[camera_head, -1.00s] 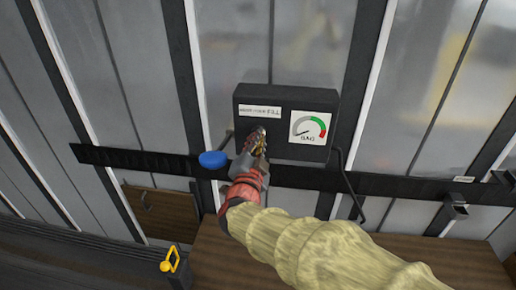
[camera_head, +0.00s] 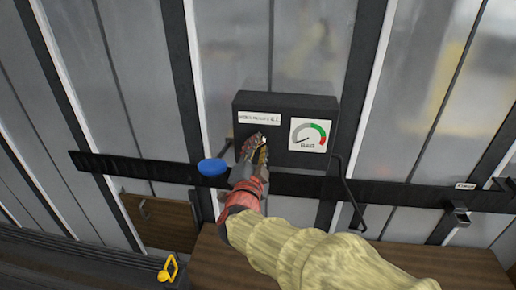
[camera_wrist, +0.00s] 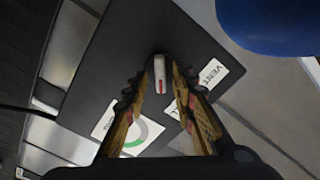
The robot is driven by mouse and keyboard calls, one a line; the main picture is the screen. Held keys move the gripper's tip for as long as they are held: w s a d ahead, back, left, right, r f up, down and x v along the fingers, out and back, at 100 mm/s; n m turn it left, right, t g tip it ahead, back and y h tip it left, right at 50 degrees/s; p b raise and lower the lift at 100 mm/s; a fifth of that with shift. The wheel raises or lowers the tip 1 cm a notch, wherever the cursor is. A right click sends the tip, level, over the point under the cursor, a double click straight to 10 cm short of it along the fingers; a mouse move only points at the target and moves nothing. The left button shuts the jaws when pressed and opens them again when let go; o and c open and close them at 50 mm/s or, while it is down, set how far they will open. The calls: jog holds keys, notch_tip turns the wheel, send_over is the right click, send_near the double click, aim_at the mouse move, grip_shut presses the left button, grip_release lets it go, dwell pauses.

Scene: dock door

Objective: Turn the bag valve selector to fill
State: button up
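The selector box (camera_head: 285,103) is a dark panel on the wall rail, with a white label (camera_head: 260,117) at its upper left and a gauge (camera_head: 308,135) at its right. The gauge needle points to the lower left, outside the green arc. In the wrist view the selector (camera_wrist: 159,74) is a small light knob with a red line, close ahead and between my fingertips. A white label reading VENT (camera_wrist: 213,75) is beside it. My gripper (camera_wrist: 158,88) is open, one finger on each side of the selector; contact is not clear. In the head view my gripper (camera_head: 256,148) hides the selector.
A blue round knob (camera_head: 212,167) sticks out just left of my gripper; it also shows in the wrist view (camera_wrist: 270,22). A dark rail (camera_head: 130,165) crosses the wall. A cable (camera_head: 347,190) hangs right of the box. A yellow hook (camera_head: 169,268) is lower left.

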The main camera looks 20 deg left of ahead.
jog(key=shift+s, duration=0.15)
jog(key=s+d, duration=0.2)
jog(key=s, duration=0.9)
jog(key=shift+s+d, duration=0.2)
jog(key=shift+s, duration=0.05)
jog(key=shift+w, duration=0.1)
